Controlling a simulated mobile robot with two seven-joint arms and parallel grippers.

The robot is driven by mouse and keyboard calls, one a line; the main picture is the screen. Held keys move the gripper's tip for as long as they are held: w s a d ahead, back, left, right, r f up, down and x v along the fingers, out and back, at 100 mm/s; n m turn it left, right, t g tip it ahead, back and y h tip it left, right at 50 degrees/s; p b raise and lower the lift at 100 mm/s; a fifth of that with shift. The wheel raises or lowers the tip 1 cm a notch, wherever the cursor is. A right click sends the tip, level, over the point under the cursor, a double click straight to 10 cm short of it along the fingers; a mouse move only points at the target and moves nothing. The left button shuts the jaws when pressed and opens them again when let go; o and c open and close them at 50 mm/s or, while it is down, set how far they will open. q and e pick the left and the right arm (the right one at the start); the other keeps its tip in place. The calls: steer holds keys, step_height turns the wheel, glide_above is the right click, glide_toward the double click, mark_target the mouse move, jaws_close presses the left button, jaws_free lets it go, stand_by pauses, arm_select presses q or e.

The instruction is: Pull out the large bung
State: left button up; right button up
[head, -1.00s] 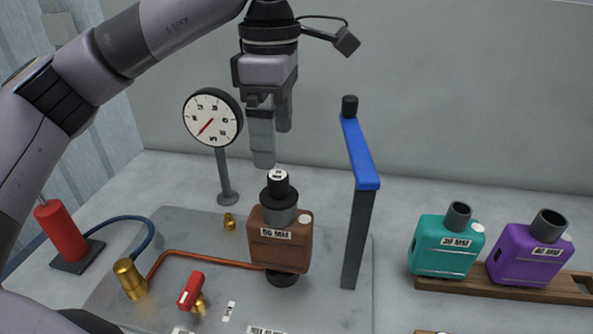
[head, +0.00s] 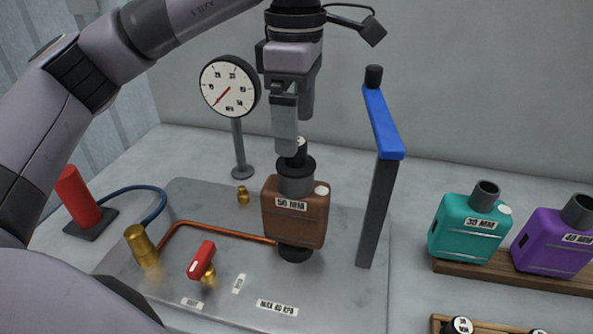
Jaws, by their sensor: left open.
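The large bung (head: 298,164) is black with a white label on its top. It sits in the upper pipe of the brown muffler (head: 296,226) labelled 50 MM, which stands upright on the grey plate. My left gripper (head: 296,135) points down just above the muffler, its jaws open. Its near finger overlaps the top of the bung in the picture and partly hides it. I cannot tell whether the finger touches the bung. My right gripper is not in view.
A post with a blue arm (head: 382,122) stands just right of the muffler. A pressure gauge (head: 230,86) stands behind left. Teal (head: 468,230) and purple (head: 553,243) mufflers sit on a rack at right.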

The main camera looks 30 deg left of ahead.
arm_select(q)
step_height(320, 180, down, 5)
steer(key=b, duration=0.2)
steer(key=shift+b, duration=0.4)
stand_by(0.6)
steer(key=shift+c, duration=0.3)
steer(key=c, duration=1.4)
steer(key=shift+o, duration=0.2)
steer(key=shift+r+p, duration=2.55)
steer(key=shift+r, duration=0.5)
